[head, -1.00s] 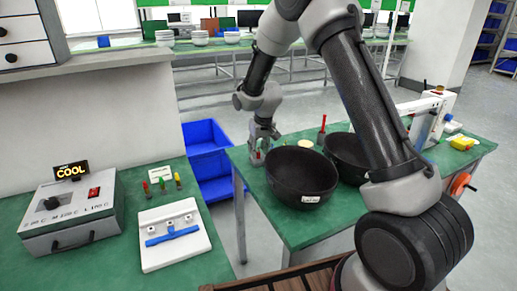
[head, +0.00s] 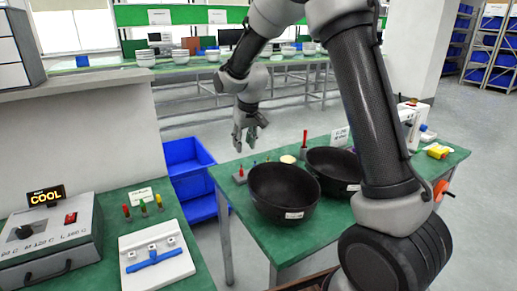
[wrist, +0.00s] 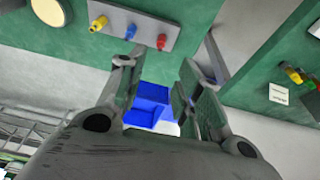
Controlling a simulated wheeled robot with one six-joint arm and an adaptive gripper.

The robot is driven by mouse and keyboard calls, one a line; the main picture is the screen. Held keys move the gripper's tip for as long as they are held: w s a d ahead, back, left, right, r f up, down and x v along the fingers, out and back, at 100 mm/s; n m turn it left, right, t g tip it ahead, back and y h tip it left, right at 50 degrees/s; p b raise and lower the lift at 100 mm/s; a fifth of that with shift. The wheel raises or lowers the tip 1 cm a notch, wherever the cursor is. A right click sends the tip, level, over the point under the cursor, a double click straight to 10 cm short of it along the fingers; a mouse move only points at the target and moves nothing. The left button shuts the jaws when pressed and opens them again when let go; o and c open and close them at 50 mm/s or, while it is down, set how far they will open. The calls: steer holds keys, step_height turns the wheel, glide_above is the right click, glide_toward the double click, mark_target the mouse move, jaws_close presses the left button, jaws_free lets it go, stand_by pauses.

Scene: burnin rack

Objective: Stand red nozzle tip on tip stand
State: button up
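The red nozzle tip (wrist: 161,41) stands at one end of the grey tip stand (wrist: 112,14) in the wrist view, in line with a blue tip (wrist: 131,32) and a yellow tip (wrist: 98,23). In the head view the tip stand (head: 239,181) is small at the left edge of the right-hand green table, with the red tip (head: 241,172) at its near end. My gripper (head: 245,146) is raised above the stand, apart from it. In the wrist view my gripper (wrist: 160,78) has its fingers spread with nothing between them.
Two black bowls (head: 283,190) (head: 333,165) stand right of the stand, near a cream disc (head: 288,159) and an upright red object (head: 304,142). Blue bins (head: 186,165) sit between the tables. The left table holds a control box (head: 50,238) and a white fixture (head: 157,268).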

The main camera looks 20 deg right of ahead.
steer(key=s+d+r+m, duration=0.1)
steer(key=s+d+r, duration=0.4)
steer(key=s+r, duration=0.3)
steer(key=s+d+r, duration=0.5)
steer(key=s+r, duration=0.1)
steer(key=s, duration=0.4)
steer(key=s+d, duration=0.2)
steer(key=s, duration=0.7)
steer(key=s+d+m+t, duration=0.1)
steer(key=s+d, duration=0.1)
steer(key=s, duration=0.8)
steer(key=shift+d+f+h, duration=0.2)
steer(key=shift+d+h, duration=0.05)
steer(key=shift+h, duration=0.05)
steer(key=shift+d, duration=0.1)
